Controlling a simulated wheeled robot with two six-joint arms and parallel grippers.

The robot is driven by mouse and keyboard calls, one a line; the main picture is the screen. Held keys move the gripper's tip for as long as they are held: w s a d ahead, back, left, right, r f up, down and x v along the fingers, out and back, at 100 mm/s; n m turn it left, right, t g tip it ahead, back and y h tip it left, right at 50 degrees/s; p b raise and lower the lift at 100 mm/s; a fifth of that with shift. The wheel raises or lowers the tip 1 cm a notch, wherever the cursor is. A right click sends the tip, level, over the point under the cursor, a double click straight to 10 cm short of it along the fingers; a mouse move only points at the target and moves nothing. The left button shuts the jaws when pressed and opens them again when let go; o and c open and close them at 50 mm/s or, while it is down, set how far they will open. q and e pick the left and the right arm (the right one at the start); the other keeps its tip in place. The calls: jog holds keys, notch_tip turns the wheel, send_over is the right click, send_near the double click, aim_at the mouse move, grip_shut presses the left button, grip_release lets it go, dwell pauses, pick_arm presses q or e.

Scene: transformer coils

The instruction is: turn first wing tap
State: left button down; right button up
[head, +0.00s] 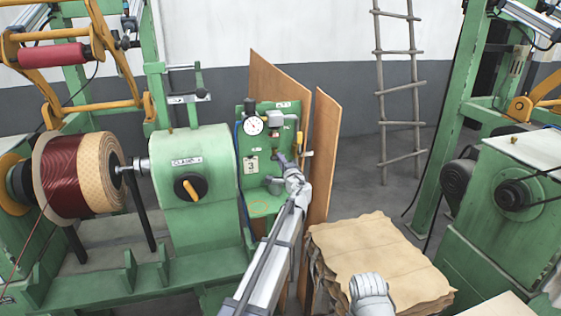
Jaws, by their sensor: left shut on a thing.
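A green panel (258,207) stands right of the green machine head, with a round white pressure gauge (253,124) and pipe fittings (275,119) on it. My left gripper (280,158) reaches up from the bottom middle to the fittings below the gauge. It is shut on a small part there, which looks like the first wing tap; the jaws mostly hide it, and its turn angle cannot be told. A small handle (306,154) shows just right of the gripper.
The machine head (194,150) has a yellow knob (188,187); a wound coil (80,174) is at its left. Brown boards (324,150) stand close behind my left arm. Stacked brown sheets (376,250) lie right, with a pale rounded shape over their front. A ladder leans behind.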

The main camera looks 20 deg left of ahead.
pick_arm(q)
jog(key=c, duration=0.9)
grip_release()
jog(key=shift+o, duration=0.2)
jog(key=v, duration=0.8)
jog(key=shift+w, duration=0.1)
jog(key=s+d+f+n+g+h, duration=0.2)
jog(key=s+d+f+n+g, duration=0.25)
jog(key=s+f, duration=0.5)
jog(key=s+d+f+n+g+h, duration=0.25)
jog(key=s+d+f+g, duration=0.35)
jog(key=s, duration=0.7)
jog(key=s+d+f+g+h, duration=0.2)
jog(key=s+d+f, duration=0.1)
jog(key=s, duration=0.6)
jog(key=s+d+f+g+h, duration=0.2)
jog(key=s+d, duration=0.3)
jog(key=s, duration=0.4)
jog(key=shift+s+d+f+n+g, duration=0.25)
jog(key=shift+d+f+n+g, duration=0.1)
jog(key=shift+f, duration=0.35)
